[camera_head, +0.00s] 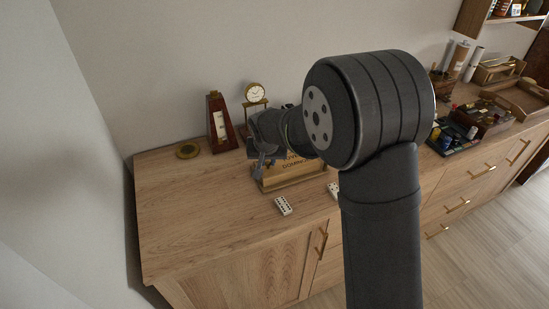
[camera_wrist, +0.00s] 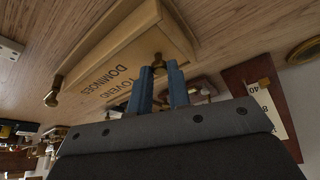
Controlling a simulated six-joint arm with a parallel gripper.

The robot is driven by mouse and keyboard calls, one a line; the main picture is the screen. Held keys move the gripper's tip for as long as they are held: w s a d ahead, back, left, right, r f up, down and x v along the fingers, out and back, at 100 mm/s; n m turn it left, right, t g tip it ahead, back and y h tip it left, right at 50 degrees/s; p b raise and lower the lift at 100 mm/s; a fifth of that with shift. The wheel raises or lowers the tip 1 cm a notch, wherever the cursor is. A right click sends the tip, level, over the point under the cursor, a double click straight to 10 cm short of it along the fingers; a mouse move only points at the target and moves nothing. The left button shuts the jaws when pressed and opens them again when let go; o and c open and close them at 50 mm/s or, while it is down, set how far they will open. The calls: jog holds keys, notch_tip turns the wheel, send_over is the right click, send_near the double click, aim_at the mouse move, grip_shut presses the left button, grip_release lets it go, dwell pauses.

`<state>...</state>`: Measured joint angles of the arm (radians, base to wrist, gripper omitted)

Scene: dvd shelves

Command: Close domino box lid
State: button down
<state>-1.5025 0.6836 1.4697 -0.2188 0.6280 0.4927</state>
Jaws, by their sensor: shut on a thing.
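The wooden domino box (camera_head: 290,181) stands on the cabinet top, partly hidden behind my arm. Its lettered panel (camera_head: 298,164) faces the camera; I take it to be the lid, but cannot tell its exact angle. The wrist view shows the lettered panel (camera_wrist: 118,82) with a brass knob (camera_wrist: 52,93) at its left end and another brass fitting (camera_wrist: 158,62) at its right end. My gripper (camera_wrist: 163,76) has its blue fingers closed around that right fitting. In the head view my gripper (camera_head: 260,166) is at the box's left end.
A metronome (camera_head: 221,123), small clock (camera_head: 255,93) and round brass dish (camera_head: 187,150) stand behind and left. Dark trays (camera_head: 455,136) are at right. The cabinet's left front is clear.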

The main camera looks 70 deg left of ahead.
jog(key=shift+s, duration=0.15)
jog(key=c, duration=1.3)
grip_release()
jog(key=shift+c, duration=0.2)
jog(key=v, duration=1.7)
jog(key=shift+d+r, duration=0.15)
jog(key=shift+r, duration=0.05)
jog(key=x, duration=1.7)
jog(key=shift+f, duration=0.2)
